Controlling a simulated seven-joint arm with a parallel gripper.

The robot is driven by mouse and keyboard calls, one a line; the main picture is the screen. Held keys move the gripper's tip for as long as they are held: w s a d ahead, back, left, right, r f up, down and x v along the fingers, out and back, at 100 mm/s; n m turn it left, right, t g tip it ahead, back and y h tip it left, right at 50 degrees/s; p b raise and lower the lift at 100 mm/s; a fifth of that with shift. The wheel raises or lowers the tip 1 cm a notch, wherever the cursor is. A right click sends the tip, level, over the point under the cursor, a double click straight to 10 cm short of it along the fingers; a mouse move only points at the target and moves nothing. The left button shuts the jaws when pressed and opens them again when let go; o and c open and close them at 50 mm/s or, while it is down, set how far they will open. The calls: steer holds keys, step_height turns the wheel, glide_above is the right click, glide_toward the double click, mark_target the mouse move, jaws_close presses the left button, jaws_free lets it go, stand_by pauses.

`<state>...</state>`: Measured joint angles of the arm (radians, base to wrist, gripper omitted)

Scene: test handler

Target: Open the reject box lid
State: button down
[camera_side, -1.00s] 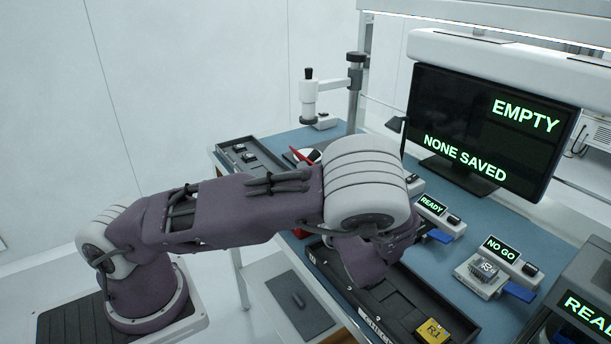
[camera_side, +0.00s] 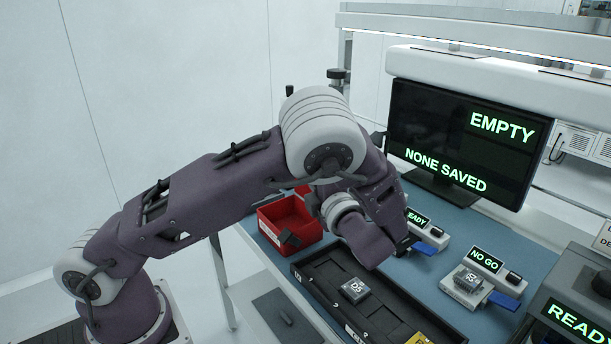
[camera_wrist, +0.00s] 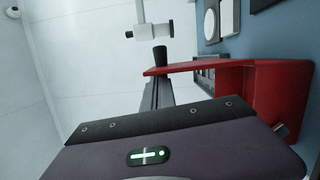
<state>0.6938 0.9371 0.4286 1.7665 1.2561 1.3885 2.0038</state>
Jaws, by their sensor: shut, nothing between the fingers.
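The red reject box (camera_side: 275,230) stands on the bench left of the black tray, and I see into its open top. Its red lid (camera_wrist: 195,68) shows nearly edge-on in the wrist view, standing up from the box (camera_wrist: 285,95). In the side view only a bit of red shows behind the box, beside my arm. My gripper (camera_wrist: 157,88) is shut and empty, with its fingers close to the lid's free edge; I cannot tell if they touch. A dark piece (camera_side: 290,239) sits at the box's near rim.
The black tray (camera_side: 310,283) holds a part marked D5 (camera_side: 355,290) and a yellow part (camera_side: 420,339). A NO GO unit (camera_side: 465,288) and a monitor (camera_side: 458,135) stand to the right.

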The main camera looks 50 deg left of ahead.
stand_by(0.5)
steer(key=s+d, duration=0.6)
steer(key=d, duration=0.3)
steer(key=s+a+r+n+g+h, duration=0.1)
steer(key=s+a+n+g+h, duration=0.15)
steer(key=s+n+h, duration=0.6)
steer(key=s+a+r+n+g+h, duration=0.1)
steer(key=s+n+g+h, duration=0.3)
steer(key=n, duration=0.7)
steer(key=s+d+r+n+t+h, duration=0.4)
steer(key=s+d+n+t+h, duration=0.1)
steer(key=n, duration=1.3)
steer(key=s+d+t, duration=0.1)
steer(key=t, duration=0.1)
steer(key=shift+s+d+r+t, duration=0.15)
steer(key=shift+s+r+t, duration=0.2)
